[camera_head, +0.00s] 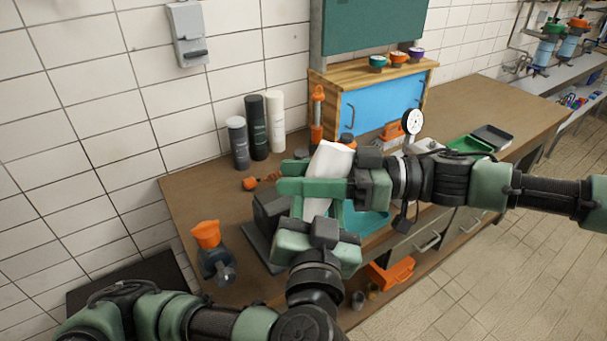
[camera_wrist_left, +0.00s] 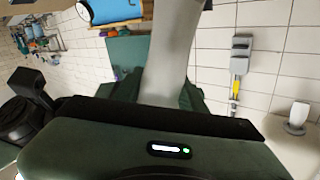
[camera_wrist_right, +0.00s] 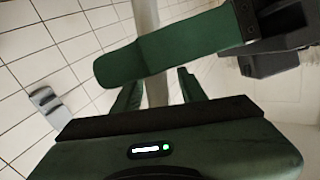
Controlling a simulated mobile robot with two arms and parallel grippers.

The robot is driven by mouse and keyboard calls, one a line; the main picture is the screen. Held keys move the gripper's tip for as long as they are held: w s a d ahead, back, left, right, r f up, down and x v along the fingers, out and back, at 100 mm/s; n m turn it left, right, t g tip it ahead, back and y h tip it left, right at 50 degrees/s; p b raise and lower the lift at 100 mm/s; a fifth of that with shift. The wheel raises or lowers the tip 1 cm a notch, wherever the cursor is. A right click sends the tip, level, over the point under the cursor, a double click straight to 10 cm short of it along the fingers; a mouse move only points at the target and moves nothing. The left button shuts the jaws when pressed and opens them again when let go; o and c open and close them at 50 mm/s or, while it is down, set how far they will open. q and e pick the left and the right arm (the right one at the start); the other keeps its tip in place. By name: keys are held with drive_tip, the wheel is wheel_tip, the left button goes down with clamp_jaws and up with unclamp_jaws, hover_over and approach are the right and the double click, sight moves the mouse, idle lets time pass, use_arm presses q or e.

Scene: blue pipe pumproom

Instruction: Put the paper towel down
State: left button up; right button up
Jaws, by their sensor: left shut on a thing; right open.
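The paper towel (camera_head: 331,160) is a white roll held upright and slightly tilted above the workbench. My left gripper (camera_head: 318,208) comes from below and is shut on its lower part. In the left wrist view the roll (camera_wrist_left: 168,50) stands between the fingers. My right gripper (camera_head: 292,178) reaches in from the right with its fingers open around the roll. In the right wrist view the pale roll (camera_wrist_right: 154,88) shows between the right fingers, partly hidden by a green finger of the left gripper. Whether the right fingers touch it I cannot tell.
The wooden workbench (camera_head: 185,185) carries several dark and white cylinders, including a white one (camera_head: 276,122), at the wall. An orange-topped tool (camera_head: 207,236) stands at the left. A blue cabinet (camera_head: 375,108) is behind; green and black trays (camera_head: 492,137) lie at the right.

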clamp_jaws()
use_arm(q)
drive_tip(key=o, duration=1.4)
